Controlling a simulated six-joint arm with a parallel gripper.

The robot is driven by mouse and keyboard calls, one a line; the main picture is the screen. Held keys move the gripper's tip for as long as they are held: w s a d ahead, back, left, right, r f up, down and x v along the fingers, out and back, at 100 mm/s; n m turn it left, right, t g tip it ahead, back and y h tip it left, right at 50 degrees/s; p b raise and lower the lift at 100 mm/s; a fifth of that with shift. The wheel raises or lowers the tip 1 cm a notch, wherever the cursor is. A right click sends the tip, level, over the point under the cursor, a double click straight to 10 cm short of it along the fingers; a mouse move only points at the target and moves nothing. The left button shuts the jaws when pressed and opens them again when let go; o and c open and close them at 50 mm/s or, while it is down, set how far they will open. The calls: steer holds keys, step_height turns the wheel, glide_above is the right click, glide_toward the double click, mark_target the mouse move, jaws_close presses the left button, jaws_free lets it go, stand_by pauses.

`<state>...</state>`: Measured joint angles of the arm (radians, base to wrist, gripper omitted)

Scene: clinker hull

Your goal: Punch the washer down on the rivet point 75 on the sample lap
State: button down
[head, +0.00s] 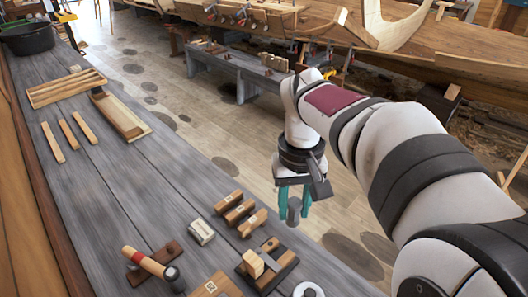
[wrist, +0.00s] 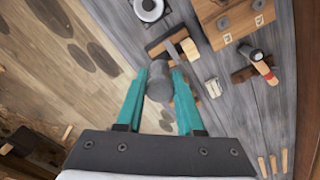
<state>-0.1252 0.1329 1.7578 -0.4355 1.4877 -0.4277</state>
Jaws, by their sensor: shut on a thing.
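My gripper (head: 293,208) is raised over the floor just beyond the bench's right edge. Its teal fingers are shut on a grey, rounded tool (wrist: 158,82), which I take to be the punch; it also shows between the fingers in the head view (head: 294,212). A dark piece with pale wood across it (head: 268,264), perhaps the sample lap, lies on the bench, below and left of the gripper in the head view. It shows past the fingertips in the wrist view (wrist: 165,42). The washer and number 75 cannot be made out.
A red-banded hammer (head: 150,263) lies on a dark rest. Near it are a small pale box (head: 201,231), small wooden blocks (head: 240,212), a labelled wooden block (head: 215,287) and a white round dish (head: 308,290). The bench's middle (head: 150,190) is clear.

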steer(key=s+a+f+n, duration=0.2)
steer(key=s+a+f, duration=0.2)
steer(key=a, duration=0.3)
steer(key=s+a+f+n, duration=0.3)
steer(key=s+a+f, duration=0.2)
steer(key=a+f, duration=0.1)
steer(key=s+a+f+n, duration=0.3)
steer(key=s+a+f, duration=0.2)
steer(key=a, duration=0.3)
steer(key=shift+s+a+f, duration=0.1)
steer(key=shift+s, duration=0.15)
steer(key=shift+f, duration=0.75)
steer(key=shift+f, duration=0.1)
steer(key=shift+f, duration=0.35)
steer(key=shift+f, duration=0.2)
steer(key=shift+c, duration=2.2)
jaws_free()
